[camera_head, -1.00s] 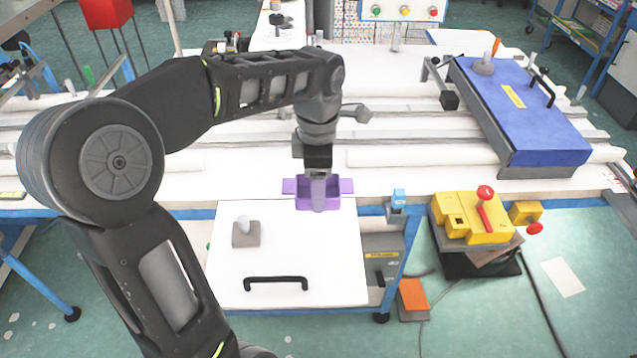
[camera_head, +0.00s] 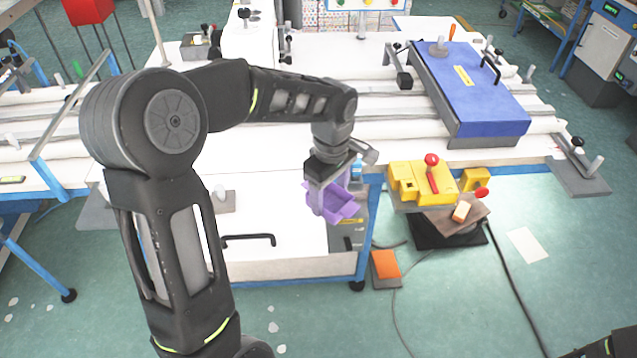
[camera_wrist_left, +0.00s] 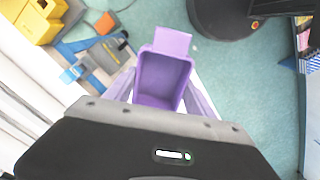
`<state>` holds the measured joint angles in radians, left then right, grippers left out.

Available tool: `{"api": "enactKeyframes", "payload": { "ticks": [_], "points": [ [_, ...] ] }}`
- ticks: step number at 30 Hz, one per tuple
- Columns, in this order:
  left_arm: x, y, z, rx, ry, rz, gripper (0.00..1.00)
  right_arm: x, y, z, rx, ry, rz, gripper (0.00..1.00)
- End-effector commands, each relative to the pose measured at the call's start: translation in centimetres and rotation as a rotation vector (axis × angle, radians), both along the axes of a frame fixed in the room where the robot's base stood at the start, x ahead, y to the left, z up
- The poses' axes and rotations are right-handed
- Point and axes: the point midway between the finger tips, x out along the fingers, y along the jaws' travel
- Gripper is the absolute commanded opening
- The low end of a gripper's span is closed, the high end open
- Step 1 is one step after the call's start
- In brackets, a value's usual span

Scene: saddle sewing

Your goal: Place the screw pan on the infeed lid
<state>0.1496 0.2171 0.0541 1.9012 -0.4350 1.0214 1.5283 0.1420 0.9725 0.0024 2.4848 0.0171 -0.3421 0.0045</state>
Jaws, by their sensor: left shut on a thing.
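The purple screw pan (camera_head: 333,203) is an open box with flat tabs. My left gripper (camera_head: 340,175) is shut on it and holds it, turned and tilted, above the right side of a white lid (camera_head: 285,225). In the left wrist view the pan (camera_wrist_left: 163,80) looks empty, between the fingers. The white lid has a black handle (camera_head: 248,240) and a grey knob block (camera_head: 222,200); my left arm hides its left part. A blue lid (camera_head: 470,90) with a black handle lies at the back right. I cannot tell which is the infeed lid. My right gripper does not show.
A yellow box with red knobs (camera_head: 425,182) stands right of the white-lidded bench. An orange pedal (camera_head: 385,264) is on the floor below. Long white rails (camera_head: 400,120) run across behind. A part of my right arm shows at the lower right corner.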

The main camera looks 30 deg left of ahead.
Motion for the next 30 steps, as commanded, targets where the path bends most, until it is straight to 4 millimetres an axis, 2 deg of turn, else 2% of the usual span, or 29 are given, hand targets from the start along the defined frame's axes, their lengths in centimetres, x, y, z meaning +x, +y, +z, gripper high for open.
{"api": "enactKeyframes", "payload": {
  "ticks": [8, 11, 15, 18, 21, 24, 30],
  "points": [
    [1.5, -3.1, -6.6, -0.002, 0.012, -0.517, 0.22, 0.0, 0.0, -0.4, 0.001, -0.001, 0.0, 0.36],
    [1.9, -5.0, -10.7, -0.006, 0.015, -0.794, 0.22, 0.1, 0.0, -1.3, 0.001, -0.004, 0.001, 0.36],
    [2.1, -7.6, -18.3, -0.012, 0.012, -1.168, 0.22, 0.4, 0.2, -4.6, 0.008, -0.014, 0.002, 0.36],
    [2.1, -8.5, -22.2, -0.011, 0.007, -1.298, 0.22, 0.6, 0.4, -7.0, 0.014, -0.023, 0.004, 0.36],
    [2.1, -8.9, -24.3, -0.011, 0.005, -1.355, 0.22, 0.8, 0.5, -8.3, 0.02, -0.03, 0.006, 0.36],
    [2.1, -9.1, -25.5, -0.009, 0.004, -1.385, 0.22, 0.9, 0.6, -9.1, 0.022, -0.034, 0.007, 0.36],
    [2.1, -9.2, -25.7, -0.01, 0.004, -1.402, 0.22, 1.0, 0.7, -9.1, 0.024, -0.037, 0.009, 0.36]
  ]
}}
